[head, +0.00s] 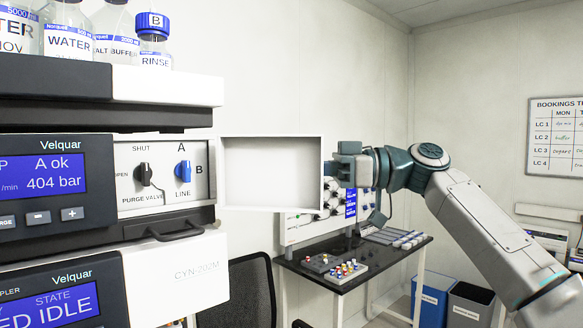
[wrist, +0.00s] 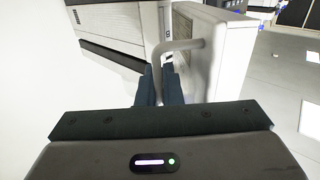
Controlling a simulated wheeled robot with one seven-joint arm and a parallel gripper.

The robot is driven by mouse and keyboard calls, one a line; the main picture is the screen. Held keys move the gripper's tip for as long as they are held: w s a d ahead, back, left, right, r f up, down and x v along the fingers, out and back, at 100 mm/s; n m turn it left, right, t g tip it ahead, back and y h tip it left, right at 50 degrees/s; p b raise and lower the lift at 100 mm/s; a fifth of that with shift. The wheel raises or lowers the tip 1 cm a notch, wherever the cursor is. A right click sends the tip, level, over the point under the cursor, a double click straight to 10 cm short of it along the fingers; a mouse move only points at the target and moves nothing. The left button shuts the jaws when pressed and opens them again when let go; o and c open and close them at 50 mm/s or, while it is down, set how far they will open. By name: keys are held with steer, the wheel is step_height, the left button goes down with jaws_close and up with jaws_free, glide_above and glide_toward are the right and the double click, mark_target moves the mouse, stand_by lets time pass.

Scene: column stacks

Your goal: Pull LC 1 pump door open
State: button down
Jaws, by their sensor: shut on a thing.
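The pump door (head: 270,172) is a white shallow panel, swung wide open to the right of the pump (head: 42,186), whose display reads "A ok 404 bar". Its inner face shows in the head view. The opened front shows a black purge valve knob (head: 143,174) and a blue line knob (head: 183,172). My gripper (head: 346,166) is at the door's right edge, partly hidden behind it. In the wrist view my gripper (wrist: 157,78) is shut on the grey bar handle (wrist: 181,45) of the door (wrist: 212,50).
Bottles, including a blue-capped rinse bottle (head: 153,42), stand on top of the stack. A second unit (head: 62,295) sits below the pump. A dark bench (head: 345,275) with small coloured vials and a chair (head: 250,290) stand behind. Bins (head: 470,303) are at the right.

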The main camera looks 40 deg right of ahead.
steer(key=shift+r, duration=0.1)
steer(key=c, duration=1.9)
jaws_free()
steer(key=v, duration=1.4)
steer(key=shift+b, duration=0.35)
